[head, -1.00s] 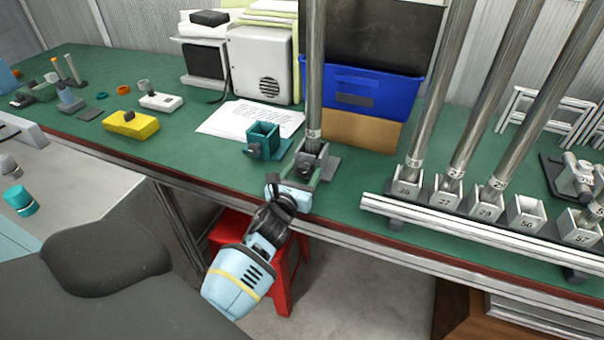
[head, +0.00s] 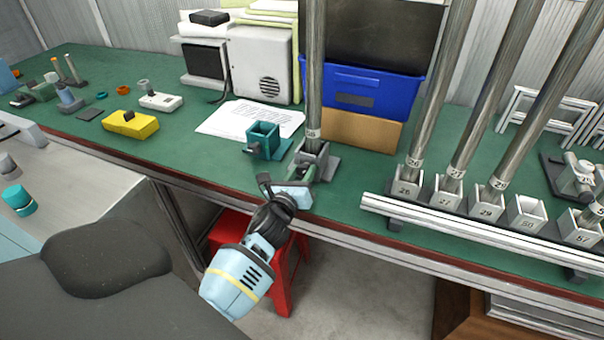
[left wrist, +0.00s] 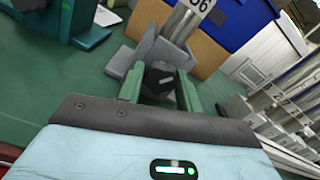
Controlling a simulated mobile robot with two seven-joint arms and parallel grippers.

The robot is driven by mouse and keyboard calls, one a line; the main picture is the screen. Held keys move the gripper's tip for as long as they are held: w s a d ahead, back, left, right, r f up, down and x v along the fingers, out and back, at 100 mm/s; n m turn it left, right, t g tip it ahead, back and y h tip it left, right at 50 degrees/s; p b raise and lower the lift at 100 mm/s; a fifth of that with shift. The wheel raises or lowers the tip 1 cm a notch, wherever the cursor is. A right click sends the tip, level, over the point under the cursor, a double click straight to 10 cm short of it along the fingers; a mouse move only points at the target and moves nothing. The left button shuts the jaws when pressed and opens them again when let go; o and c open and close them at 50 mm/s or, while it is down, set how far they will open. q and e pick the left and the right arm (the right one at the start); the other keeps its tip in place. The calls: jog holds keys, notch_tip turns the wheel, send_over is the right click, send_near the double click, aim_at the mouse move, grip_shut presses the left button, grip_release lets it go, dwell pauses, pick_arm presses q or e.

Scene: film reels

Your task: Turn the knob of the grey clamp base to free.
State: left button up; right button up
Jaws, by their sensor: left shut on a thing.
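The grey clamp base (head: 322,149) stands near the front edge of the green bench and holds an upright metal pole (head: 313,95). It also shows in the left wrist view (left wrist: 150,48). Its dark knob (left wrist: 159,78) faces my left gripper (left wrist: 159,88), with one green finger on each side. My left gripper, also in the head view (head: 309,172), is shut on the knob and rolled to a tilt. The knob's setting cannot be read. My right gripper is out of view.
A teal clamp base (head: 263,141) stands just left of the grey one. A rail with numbered grey sockets (head: 440,190) and poles is to the right. A blue bin (head: 362,90) and cardboard box (head: 365,130) are behind. A red stool (head: 285,275) is below.

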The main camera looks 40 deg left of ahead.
pick_arm(q)
jog(key=shift+n, duration=1.2)
jog(key=o, duration=1)
jog(key=v, duration=0.8)
jog(key=shift+w+a, duration=0.1)
